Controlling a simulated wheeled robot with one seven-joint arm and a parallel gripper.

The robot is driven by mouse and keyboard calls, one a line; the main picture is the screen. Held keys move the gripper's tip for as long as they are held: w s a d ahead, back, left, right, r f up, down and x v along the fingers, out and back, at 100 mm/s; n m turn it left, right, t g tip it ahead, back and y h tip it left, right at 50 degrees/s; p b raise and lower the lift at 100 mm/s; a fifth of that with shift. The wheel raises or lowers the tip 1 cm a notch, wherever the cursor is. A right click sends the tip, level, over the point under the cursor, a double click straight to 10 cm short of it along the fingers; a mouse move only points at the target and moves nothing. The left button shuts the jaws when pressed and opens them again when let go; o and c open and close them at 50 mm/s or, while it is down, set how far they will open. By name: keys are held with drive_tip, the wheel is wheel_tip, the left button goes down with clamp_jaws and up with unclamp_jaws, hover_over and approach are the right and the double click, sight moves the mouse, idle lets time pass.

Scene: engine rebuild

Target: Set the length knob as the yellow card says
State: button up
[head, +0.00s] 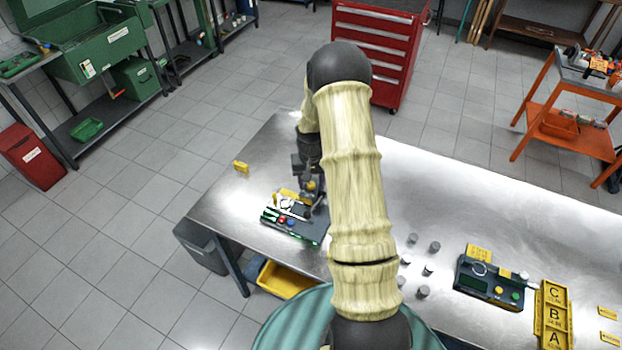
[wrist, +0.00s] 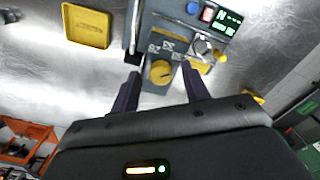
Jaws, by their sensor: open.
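A yellow knob (wrist: 160,72) sits on a dark grey device, with printed numbers beside it; I can read 28 and 22. Its exact setting is too small to tell. My gripper (wrist: 161,74) is open, with one dark finger on each side of the knob; I cannot tell whether they touch it. In the head view the device (head: 293,228) lies at the left end of the steel table, with my gripper (head: 310,203) over its right part. A small yellow card (head: 241,167) stands near the table's left edge; its writing is not legible.
The device also carries a green-lit display (wrist: 227,22) and red and blue buttons. Several grey cylinders (head: 428,270), another device (head: 490,283) and a lettered yellow rack (head: 553,316) are at right.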

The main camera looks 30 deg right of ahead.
drive_tip(key=c, duration=1)
drive_tip(key=shift+n, duration=0.3)
drive_tip(key=n+b, duration=0.2)
drive_tip(key=n, duration=0.2)
drive_tip(key=shift+b, duration=0.35)
drive_tip(key=n+b, duration=0.1)
drive_tip(key=n, duration=0.4)
drive_tip(key=shift+w+n, duration=0.1)
drive_tip(key=shift+n, duration=0.2)
drive_tip(key=n, duration=0.4)
drive_tip(key=shift+r+n, duration=0.1)
drive_tip(key=shift+n, duration=0.2)
drive_tip(key=n+p, duration=0.1)
drive_tip(key=n, duration=0.4)
